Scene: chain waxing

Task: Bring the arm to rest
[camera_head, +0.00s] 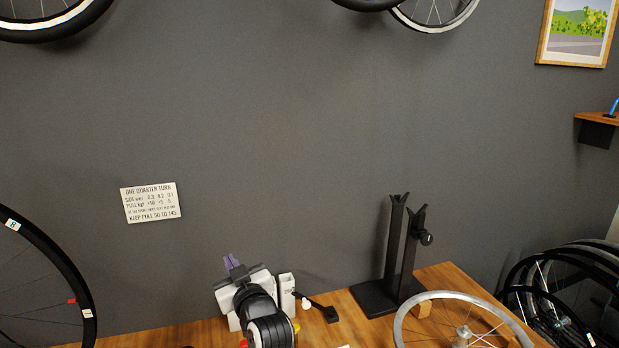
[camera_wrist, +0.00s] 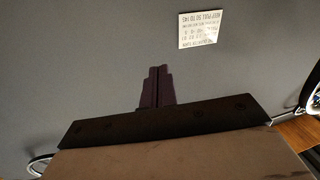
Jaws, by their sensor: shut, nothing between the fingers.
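My gripper (camera_head: 231,262) shows at the lower middle of the head view, raised in front of the grey wall, with my arm below it. Its purple fingers are together and empty, and they also show in the wrist view (camera_wrist: 157,72), pointing at the wall. Nothing is held between them. The arm covers part of the wooden bench (camera_head: 345,304) behind it.
A black stand (camera_head: 391,250) with two uprights and a silver wheel rim (camera_head: 404,310) occupy the bench's right side. A black-headed tool (camera_head: 326,312) lies near my arm. A white sign (camera_head: 151,202) hangs on the wall. Wheels (camera_head: 84,290) hang left; more stand at right.

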